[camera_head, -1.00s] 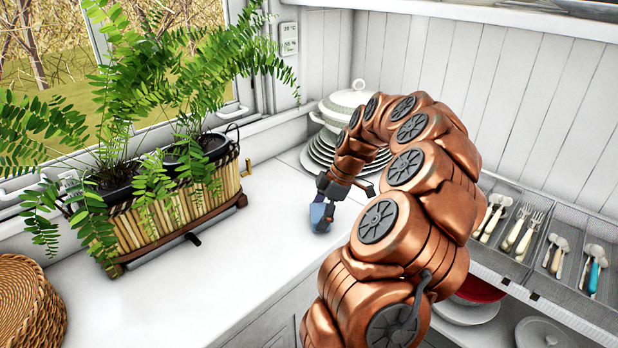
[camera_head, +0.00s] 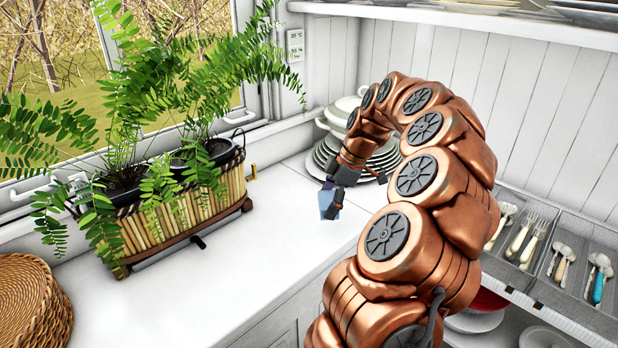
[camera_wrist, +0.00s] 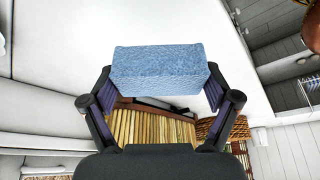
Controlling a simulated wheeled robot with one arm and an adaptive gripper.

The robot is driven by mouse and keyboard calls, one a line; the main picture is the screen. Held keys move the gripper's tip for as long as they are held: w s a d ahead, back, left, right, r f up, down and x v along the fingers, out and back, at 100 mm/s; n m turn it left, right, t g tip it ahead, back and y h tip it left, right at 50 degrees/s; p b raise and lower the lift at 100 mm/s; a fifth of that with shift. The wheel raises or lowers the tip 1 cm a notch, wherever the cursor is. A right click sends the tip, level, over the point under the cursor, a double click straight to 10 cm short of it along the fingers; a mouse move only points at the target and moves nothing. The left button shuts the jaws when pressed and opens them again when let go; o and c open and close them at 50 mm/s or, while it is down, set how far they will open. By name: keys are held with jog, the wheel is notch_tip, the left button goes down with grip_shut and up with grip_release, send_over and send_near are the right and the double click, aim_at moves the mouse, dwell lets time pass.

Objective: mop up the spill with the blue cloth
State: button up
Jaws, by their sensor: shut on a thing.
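The blue cloth (camera_wrist: 160,70) is a folded, textured block between the two fingers of my gripper (camera_wrist: 160,88) in the wrist view. In the head view the cloth (camera_head: 330,203) hangs from my gripper (camera_head: 333,192), over the white counter (camera_head: 240,265) in front of the stacked plates. My gripper is shut on the cloth. Whether the cloth touches the counter cannot be told for sure. No spill can be made out on the visible counter.
A bamboo planter (camera_head: 175,225) with ferns stands left of my gripper along the window. Stacked plates (camera_head: 375,160) with a white tureen (camera_head: 345,105) stand behind it. A wicker basket (camera_head: 32,305) is at the lower left. Cutlery trays (camera_head: 575,235) are at the right. The front counter is clear.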

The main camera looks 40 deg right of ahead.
jog(key=shift+r, duration=0.85)
jog(key=shift+r+p, duration=0.85)
jog(key=shift+r, duration=2.2)
jog(key=shift+f, duration=0.1)
